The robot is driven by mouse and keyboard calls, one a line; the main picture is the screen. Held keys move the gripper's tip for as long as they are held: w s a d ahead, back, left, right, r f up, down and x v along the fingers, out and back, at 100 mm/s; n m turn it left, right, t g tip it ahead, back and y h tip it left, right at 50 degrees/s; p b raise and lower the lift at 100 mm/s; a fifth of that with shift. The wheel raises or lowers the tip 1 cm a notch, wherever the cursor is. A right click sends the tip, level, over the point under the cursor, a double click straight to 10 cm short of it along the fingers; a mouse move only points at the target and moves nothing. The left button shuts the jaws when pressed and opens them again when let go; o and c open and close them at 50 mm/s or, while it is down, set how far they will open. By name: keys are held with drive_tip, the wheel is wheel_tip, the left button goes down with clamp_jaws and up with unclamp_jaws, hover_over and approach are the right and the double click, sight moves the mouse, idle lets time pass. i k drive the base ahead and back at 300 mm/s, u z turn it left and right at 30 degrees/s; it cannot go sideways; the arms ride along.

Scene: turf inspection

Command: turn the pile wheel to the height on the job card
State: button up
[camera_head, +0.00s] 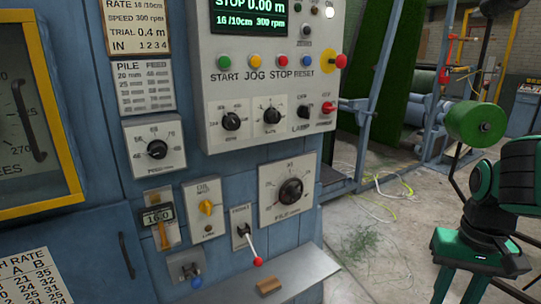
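The pile wheel (290,191) is a round black knob on a square pale plate marked PILE, low on the blue machine front. A number scale rings it; its exact setting is too small to read. A card (138,28) at the top left reads rate 16/10cm, speed 300 rpm, trial 0.4 m; its top is cut off, and no pile height shows on its visible part. Below it is a PILE/FEED table (143,87) in mm. My gripper (472,288) is at the lower right, well away from the wheel. Its fingers look spread and empty; their tips are cut off.
Loose strands (395,185) lie on the floor.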

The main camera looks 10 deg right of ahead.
sight(294, 194)
drive_tip(key=u, duration=1.45)
drive_tip(key=k, duration=0.45)
drive_tip(key=z, duration=1.3)
